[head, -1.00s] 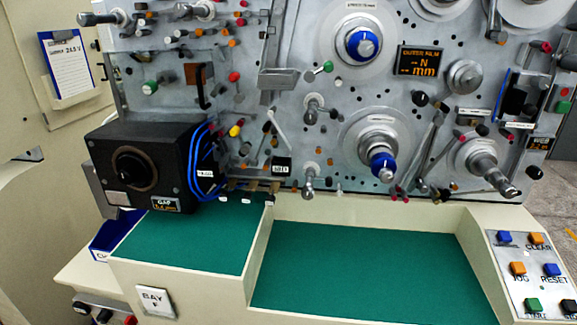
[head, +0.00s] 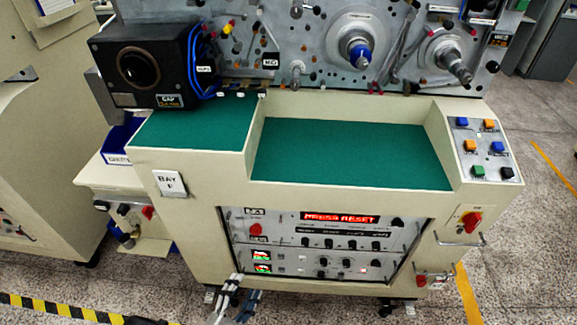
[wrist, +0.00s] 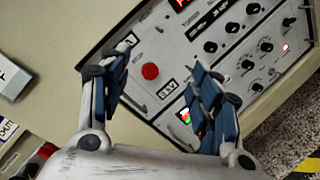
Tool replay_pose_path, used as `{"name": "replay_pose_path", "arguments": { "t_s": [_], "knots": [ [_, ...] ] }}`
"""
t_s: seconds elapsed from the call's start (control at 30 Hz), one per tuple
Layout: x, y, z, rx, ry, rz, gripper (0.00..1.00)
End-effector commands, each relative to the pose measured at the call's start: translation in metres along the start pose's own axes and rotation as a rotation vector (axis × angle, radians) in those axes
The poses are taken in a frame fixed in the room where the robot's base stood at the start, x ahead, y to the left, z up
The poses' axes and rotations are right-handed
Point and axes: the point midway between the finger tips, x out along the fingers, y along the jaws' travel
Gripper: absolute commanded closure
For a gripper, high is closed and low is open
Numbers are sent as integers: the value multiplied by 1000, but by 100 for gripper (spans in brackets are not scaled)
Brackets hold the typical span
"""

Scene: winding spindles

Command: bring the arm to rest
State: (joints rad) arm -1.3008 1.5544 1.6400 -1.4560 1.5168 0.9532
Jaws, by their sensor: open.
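My gripper (wrist: 155,100) shows in the wrist view with its two dark blue-padded fingers spread apart. It is open, and nothing is between the fingers. Beyond it is the machine's lower control panel (wrist: 205,60) with a red button and several black knobs. The gripper appears apart from the panel, but the gap is hard to judge. In the head view the same control panel (head: 320,242) is on the front of the cream cabinet, with a red lit display reading "PRESS RESET". My arm is not clearly visible in the head view.
Green mats (head: 350,152) lie bare on the cabinet's ledge. A black box (head: 145,68) with blue cables stands at the left, and spindles (head: 357,55) stick out above. A button console (head: 484,148) is at the right. Grey floor (head: 530,240) is open to the right.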

Motion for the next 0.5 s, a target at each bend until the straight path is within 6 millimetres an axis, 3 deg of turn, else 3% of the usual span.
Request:
{"name": "replay_pose_path", "arguments": {
  "t_s": [0.17, 0.3, 0.5],
  "knots": [
    [30, 38, 44, 61, -128, -178, 42],
    [58, 68, 103, 133, -250, -384, 42],
    [82, 92, 196, 276, -383, -694, 42]
  ]
}}
